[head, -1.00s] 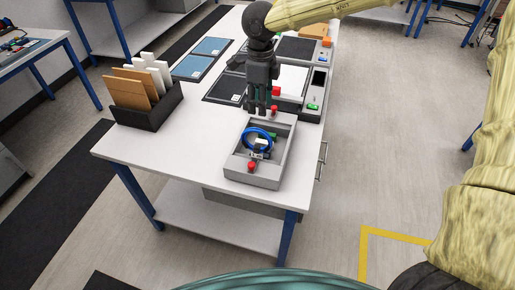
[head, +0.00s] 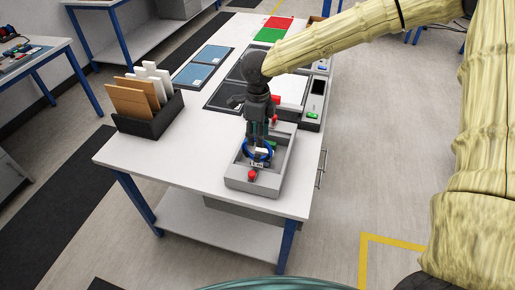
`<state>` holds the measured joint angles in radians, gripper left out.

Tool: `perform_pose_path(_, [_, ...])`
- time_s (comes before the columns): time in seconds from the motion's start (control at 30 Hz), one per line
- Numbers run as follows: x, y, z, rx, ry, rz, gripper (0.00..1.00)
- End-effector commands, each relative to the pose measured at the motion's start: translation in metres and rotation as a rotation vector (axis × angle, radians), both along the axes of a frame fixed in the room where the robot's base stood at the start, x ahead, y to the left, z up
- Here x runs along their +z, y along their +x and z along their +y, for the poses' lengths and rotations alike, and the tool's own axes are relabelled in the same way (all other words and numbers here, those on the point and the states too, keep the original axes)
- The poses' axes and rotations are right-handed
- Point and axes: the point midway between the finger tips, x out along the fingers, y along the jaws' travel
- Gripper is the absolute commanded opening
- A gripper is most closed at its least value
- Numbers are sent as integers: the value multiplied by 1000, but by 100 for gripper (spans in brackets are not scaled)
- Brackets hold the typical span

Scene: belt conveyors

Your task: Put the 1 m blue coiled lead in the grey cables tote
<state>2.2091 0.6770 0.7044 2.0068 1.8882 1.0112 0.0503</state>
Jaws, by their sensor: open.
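The blue coiled lead (head: 268,155) lies in a grey open tray (head: 235,182) near the front right corner of the white table. A white tag or connector shows by the coil. My gripper (head: 258,146) points down over the tray, right at the coil, with its fingers open. The fingers hide part of the coil, and I cannot tell whether they touch it. A red-capped item (head: 252,174) lies in the front of the same tray. I cannot make out a tote marked for cables.
A black holder (head: 152,125) with brown and white boards stands at the left. Blue panels (head: 202,64), a scale-like device with a green button (head: 312,115) and red and green mats (head: 270,35) lie farther back. The table's front left is clear.

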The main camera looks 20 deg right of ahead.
Motion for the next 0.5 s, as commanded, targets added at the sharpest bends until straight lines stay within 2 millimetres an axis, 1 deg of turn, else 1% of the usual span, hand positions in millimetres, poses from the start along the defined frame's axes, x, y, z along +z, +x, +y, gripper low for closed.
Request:
perform_pose_path(0.1, [-14, -1, 2, -1, -1, 3, 41])
perform_pose_path(0.23, [-26, 0, 2, 0, 1, 1, 41])
perform_pose_path(0.47, [-29, 0, 2, 0, 1, -1, 41])
perform_pose_path(0.5, [-29, 0, 2, 0, 1, -1, 39])
